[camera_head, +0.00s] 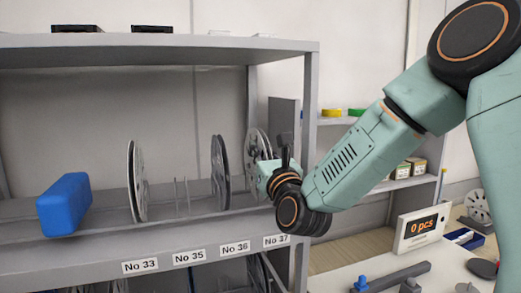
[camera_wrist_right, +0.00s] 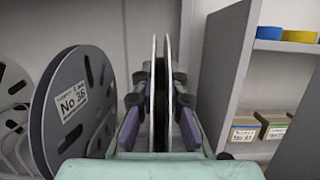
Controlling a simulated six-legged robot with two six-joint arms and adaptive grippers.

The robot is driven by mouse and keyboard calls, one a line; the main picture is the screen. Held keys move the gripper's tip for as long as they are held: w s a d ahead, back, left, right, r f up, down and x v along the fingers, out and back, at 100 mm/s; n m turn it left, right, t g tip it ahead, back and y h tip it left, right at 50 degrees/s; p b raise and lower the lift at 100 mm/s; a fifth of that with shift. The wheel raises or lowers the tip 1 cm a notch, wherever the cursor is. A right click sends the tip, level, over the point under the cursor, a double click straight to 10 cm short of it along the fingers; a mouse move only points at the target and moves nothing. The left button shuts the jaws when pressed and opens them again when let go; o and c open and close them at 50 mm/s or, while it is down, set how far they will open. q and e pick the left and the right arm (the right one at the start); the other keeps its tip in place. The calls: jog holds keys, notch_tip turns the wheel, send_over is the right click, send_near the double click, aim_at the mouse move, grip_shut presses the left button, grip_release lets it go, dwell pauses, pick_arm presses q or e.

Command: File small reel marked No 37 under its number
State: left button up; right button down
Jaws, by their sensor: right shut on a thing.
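My right gripper (camera_head: 272,175) is at the right end of the upper shelf, above the No 37 label (camera_head: 276,240). It is shut on a small reel (camera_head: 256,147), which stands upright. In the right wrist view the held reel (camera_wrist_right: 153,75) is edge-on between the fingers (camera_wrist_right: 160,95); its marking is not readable. To its left stands a reel marked No 36 (camera_wrist_right: 75,100), apart from it. That reel also shows above the No 36 label in the head view (camera_head: 219,170). I cannot tell whether the held reel touches the shelf. My left gripper is out of view.
The shelf (camera_head: 100,250) also bears a reel (camera_head: 135,180) near No 33, thin wire dividers (camera_head: 182,195) above No 35 and a blue block (camera_head: 64,205). A grey upright post (camera_head: 308,130) stands close right of my gripper.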

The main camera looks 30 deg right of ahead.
jog(key=shift+w+f, duration=0.2)
jog(key=shift+w, duration=0.25)
jog(key=shift+s+b, duration=0.35)
jog(key=shift+b, duration=0.1)
jog(key=shift+w+d+f, duration=0.1)
jog(key=shift+w, duration=0.2)
jog(key=c, duration=1.6)
grip_release()
jog(key=shift+c, duration=0.2)
jog(key=o, duration=0.3)
jog(key=shift+s, duration=0.3)
jog(key=shift+w, duration=0.15)
